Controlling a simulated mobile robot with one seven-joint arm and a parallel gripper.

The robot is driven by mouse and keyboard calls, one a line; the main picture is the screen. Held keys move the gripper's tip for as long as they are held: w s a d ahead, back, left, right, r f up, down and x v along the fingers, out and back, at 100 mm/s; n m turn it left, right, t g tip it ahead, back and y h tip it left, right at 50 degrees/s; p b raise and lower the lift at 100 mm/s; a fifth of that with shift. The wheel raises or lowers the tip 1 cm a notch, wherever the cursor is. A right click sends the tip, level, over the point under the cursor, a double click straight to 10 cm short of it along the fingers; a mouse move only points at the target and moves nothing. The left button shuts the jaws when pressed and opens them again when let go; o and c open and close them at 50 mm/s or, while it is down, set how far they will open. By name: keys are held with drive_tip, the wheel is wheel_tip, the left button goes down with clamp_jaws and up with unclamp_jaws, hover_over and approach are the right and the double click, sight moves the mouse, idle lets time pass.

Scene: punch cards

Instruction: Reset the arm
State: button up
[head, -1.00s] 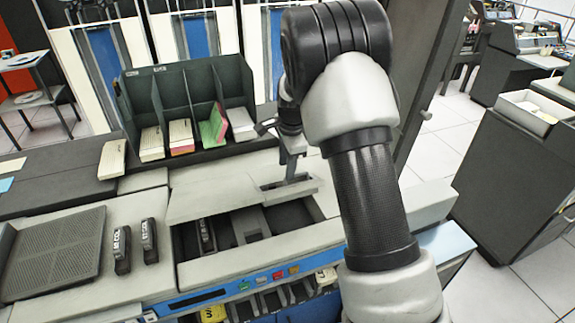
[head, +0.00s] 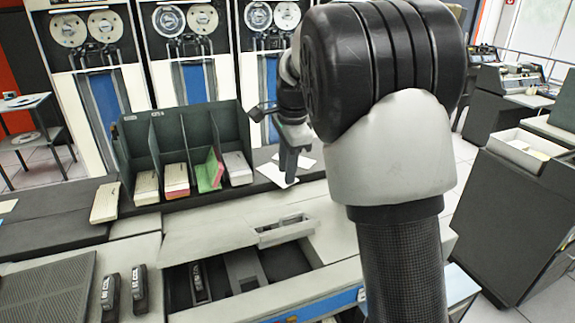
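My arm rises at the right of the head view, and its wrist bends down over the machine's top.
A dark rack (head: 187,127) holds several card stacks. Two black blocks (head: 110,292) sit at the left. A dark cabinet (head: 515,215) stands at the right.

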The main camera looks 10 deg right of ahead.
drive_tip(key=shift+s+r, duration=0.15)
drive_tip(key=shift+r, duration=0.4)
drive_tip(key=shift+d+r, duration=0.1)
